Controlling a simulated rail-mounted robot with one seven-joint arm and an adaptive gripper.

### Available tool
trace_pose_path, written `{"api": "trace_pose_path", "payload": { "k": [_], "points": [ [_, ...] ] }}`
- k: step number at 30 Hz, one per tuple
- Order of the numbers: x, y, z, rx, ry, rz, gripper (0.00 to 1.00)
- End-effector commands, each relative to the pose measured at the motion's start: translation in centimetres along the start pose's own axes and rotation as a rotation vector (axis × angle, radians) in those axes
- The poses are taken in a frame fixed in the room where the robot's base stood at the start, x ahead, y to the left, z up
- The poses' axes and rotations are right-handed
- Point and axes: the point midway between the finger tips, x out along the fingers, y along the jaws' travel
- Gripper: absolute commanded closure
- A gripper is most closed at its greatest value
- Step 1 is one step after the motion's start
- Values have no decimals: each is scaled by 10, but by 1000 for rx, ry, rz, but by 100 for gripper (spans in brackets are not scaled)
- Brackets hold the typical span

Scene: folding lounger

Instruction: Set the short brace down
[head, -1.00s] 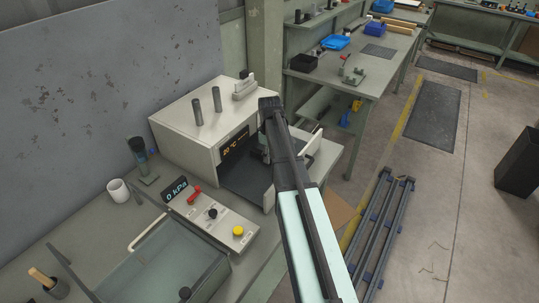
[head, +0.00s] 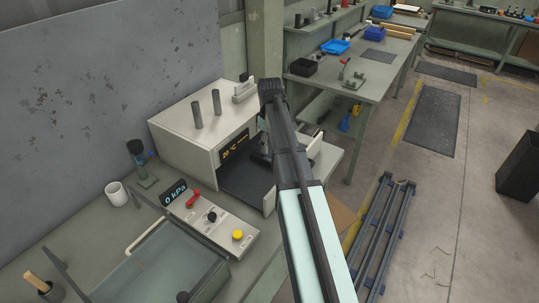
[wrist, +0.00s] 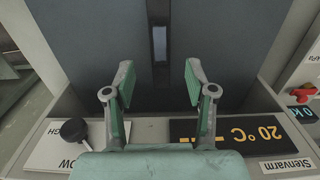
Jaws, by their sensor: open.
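My gripper (wrist: 159,78) is open in the wrist view, its two green-padded fingers apart. They are over the dark grey surface at the front of the oven (head: 185,130). A narrow dark strip (wrist: 160,45) with a pale glint runs between and beyond the fingertips. It may be the short brace; I cannot tell for sure, nor whether it is a bar or a groove. No finger visibly presses on it. In the head view my arm mostly hides the gripper at the oven's opening.
The oven's 20 °C display (wrist: 228,130) is close beside the fingers. Two grey cylinders (head: 206,110) stand on the oven. A control box (head: 212,222), white mug (head: 116,194) and glass-lidded box (head: 165,270) share the bench. A blue-grey frame (head: 385,235) lies on the floor.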

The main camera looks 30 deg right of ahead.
Motion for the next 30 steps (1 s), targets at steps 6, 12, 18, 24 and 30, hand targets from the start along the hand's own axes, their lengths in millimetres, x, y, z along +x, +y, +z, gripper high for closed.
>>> {"api": "trace_pose_path", "payload": {
  "k": [6, 12, 18, 24, 30],
  "points": [
    [-32, 1, -1, 0, 1, 2, 44],
    [-45, 0, 0, 0, 0, 0, 44],
    [-48, 0, 0, 0, 0, 0, 44],
    [-47, 0, 0, 0, 0, 0, 44],
    [-47, 0, 0, 0, 0, 0, 44]
  ]
}}
